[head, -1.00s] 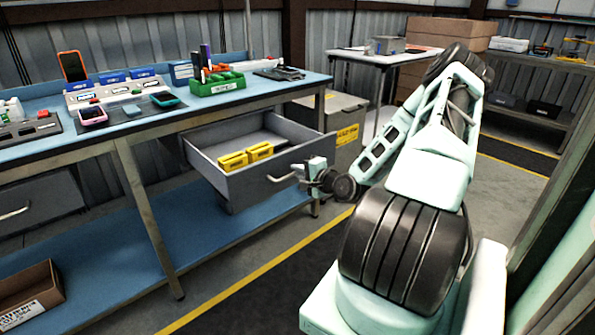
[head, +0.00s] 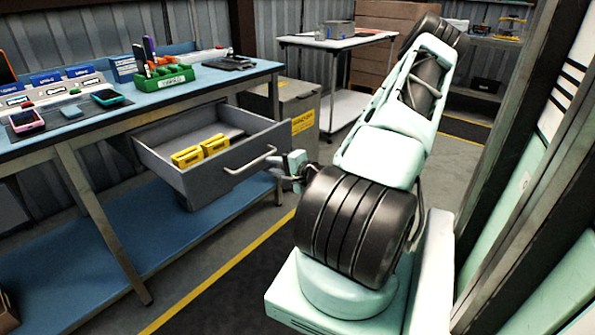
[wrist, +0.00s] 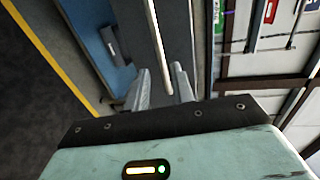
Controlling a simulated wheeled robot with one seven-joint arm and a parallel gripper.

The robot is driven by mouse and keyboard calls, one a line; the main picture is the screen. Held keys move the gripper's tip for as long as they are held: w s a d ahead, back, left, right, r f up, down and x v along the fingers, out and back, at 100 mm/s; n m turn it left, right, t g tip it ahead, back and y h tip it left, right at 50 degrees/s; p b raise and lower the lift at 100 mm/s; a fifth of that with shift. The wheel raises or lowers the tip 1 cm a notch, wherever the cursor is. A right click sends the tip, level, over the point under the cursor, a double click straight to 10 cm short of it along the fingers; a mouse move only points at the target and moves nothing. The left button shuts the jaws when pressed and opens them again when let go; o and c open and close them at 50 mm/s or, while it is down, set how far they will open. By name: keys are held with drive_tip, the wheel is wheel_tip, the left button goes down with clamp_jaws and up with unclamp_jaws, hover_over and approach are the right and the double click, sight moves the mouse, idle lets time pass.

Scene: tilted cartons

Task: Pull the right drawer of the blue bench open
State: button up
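The blue bench (head: 205,87) stands at left in the head view. Its right drawer (head: 232,178) is pulled well out, with its grey inside showing and yellow boxes (head: 201,150) in it.
A green holder (head: 165,80) and several phones stand on the bench top. A grey cabinet (head: 285,108) and a white table (head: 335,42) stand behind the drawer. Floor with a yellow line (head: 215,275) lies in front of the bench. A pale panel (head: 535,215) stands close at right.

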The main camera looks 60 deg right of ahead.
drive_tip(key=p+v, duration=0.1)
drive_tip(key=v, duration=0.8)
drive_tip(key=shift+w, duration=0.1)
drive_tip(key=w+a+r+n+g+y+p, duration=0.4)
drive_tip(key=w+a+n, duration=0.4)
drive_tip(key=a, duration=0.4)
drive_tip(key=w+a+r+n+g+y+p, duration=0.1)
drive_tip(key=w+a+r+n+g+p, duration=0.15)
drive_tip(key=w+a+n+g, duration=0.6)
drive_tip(key=s+a+r+n+p, duration=0.1)
drive_tip(key=s+a+r+n, duration=0.3)
drive_tip(key=a, duration=0.5)
drive_tip(key=s+a+r+n+p, duration=0.1)
drive_tip(key=s+a+r+n, duration=0.3)
drive_tip(key=a, duration=0.5)
drive_tip(key=s+a+r+n+g+p, duration=0.1)
drive_tip(key=s+a+r+n, duration=0.1)
drive_tip(key=s+a+r, duration=0.2)
drive_tip(key=s+a+r+n+g+p, duration=0.1)
drive_tip(key=s+a+r, duration=0.3)
drive_tip(key=s, duration=0.5)
drive_tip(key=shift+a+n+g+h, duration=0.3)
drive_tip(key=shift+a+n+g, duration=0.05)
drive_tip(key=shift+a+n, duration=0.15)
